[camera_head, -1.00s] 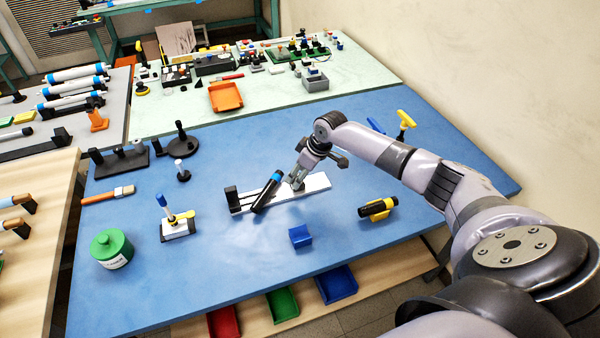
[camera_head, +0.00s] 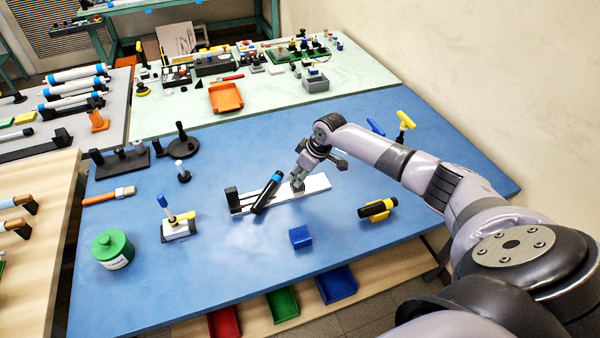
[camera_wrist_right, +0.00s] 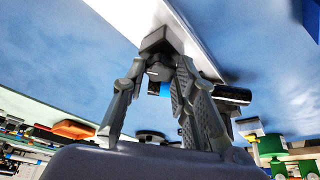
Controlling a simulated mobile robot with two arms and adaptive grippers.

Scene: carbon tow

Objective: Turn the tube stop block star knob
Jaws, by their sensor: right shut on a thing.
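A white rail (camera_head: 316,186) lies on the blue table with black upright blocks (camera_head: 233,200) at its left end. A black tube with a blue band (camera_head: 267,192) leans across the rail at a tilt. My right gripper (camera_head: 298,183) reaches down over the rail, just right of the tube. In the right wrist view its fingers (camera_wrist_right: 160,72) close on a small grey knob under a dark grey stop block (camera_wrist_right: 164,41) at the white rail. The fingertips hide most of the knob, so its star shape and angle cannot be told. My left gripper is out of view.
A blue block (camera_head: 300,237) and a black-and-yellow tool on a holder (camera_head: 377,209) stand in front and to the right. A green jar (camera_head: 112,248) and a small stand with a blue-topped peg (camera_head: 176,226) are at the left. Blue table between them is clear.

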